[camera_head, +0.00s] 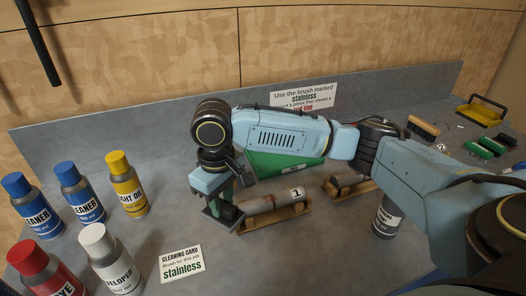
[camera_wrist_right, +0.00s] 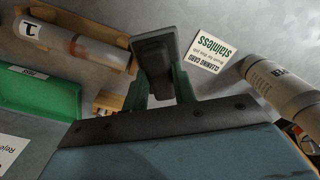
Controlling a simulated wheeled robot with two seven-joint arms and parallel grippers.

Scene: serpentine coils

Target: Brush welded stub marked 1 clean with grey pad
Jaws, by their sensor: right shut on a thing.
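The welded stub marked 1 (camera_head: 272,202) lies on a wooden cradle (camera_head: 290,214) at the middle of the bench. In the right wrist view the stub (camera_wrist_right: 88,49) shows at the upper left, with rusty brown staining on it. My right gripper (camera_head: 225,205) is just left of the stub's end in the head view. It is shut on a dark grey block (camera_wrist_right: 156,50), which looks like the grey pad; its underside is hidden. The block is beside the stub, with a gap between them in the wrist view. My left gripper is not in view.
A second stub (camera_head: 345,181) sits behind my right arm. A green tray (camera_head: 282,163) is behind stub 1. The cleaning card (camera_head: 182,264) reads "stainless". Several spray cans (camera_head: 127,184) stand at left; a grey can (camera_head: 386,216) is under my arm. Brushes (camera_head: 422,127) lie at right.

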